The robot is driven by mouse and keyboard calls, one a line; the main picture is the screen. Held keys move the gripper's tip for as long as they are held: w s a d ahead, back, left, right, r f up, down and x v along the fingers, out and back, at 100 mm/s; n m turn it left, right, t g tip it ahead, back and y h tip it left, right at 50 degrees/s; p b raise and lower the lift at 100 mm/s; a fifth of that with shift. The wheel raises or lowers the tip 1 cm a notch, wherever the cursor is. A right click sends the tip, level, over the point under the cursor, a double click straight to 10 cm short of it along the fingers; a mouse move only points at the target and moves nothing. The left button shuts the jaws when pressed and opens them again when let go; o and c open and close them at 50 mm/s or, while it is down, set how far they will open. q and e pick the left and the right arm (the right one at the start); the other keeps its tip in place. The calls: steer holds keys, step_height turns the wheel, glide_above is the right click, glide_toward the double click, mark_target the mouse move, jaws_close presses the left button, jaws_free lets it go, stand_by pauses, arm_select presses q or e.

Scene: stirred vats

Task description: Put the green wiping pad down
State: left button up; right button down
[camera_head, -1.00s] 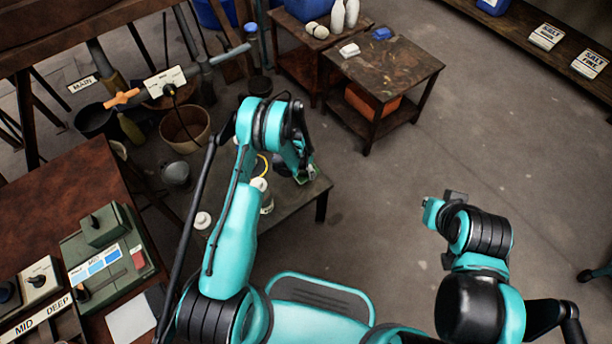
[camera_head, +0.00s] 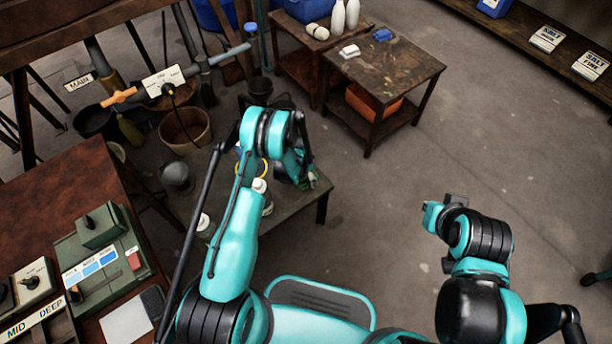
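My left gripper (camera_head: 306,180) points down over the right part of the low grey table (camera_head: 300,208), mostly hidden behind my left wrist. A small patch of green (camera_head: 305,184) shows at its fingers and may be the green wiping pad. The view is too small and covered to tell whether the fingers are shut on it, or whether it touches the table. My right gripper (camera_head: 440,207) is apart from everything, over the bare floor at the right, and its finger opening cannot be made out.
White-capped bottles (camera_head: 262,190) stand on the low table beside my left arm, with a yellow ring (camera_head: 262,167) close by. A brown wooden table (camera_head: 395,75) at the back holds a white block (camera_head: 349,51) and a blue item (camera_head: 382,34).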

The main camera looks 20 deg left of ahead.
arm_select(q)
steer(key=shift+r, duration=0.1)
steer(key=s+r+n+t+p, duration=0.1)
steer(key=s+r+n+p, duration=0.15)
steer(key=r, duration=1.55)
steer(key=s+r+n+t+p, duration=0.1)
steer(key=s+r+p, duration=0.15)
steer(key=r, duration=1.65)
steer(key=s+r+n+t, duration=0.1)
steer(key=s+r, duration=0.2)
steer(key=s, duration=0.4)
steer(key=s+r+n+t, duration=0.1)
steer(key=s+r, duration=0.3)
steer(key=s, duration=0.3)
steer(key=s+r+n+t+y, duration=0.1)
steer(key=s+r+n, duration=0.1)
steer(key=s+r, duration=0.2)
steer(key=s, duration=0.2)
steer(key=shift+s+t+b, duration=0.4)
steer(key=shift+a, duration=0.1)
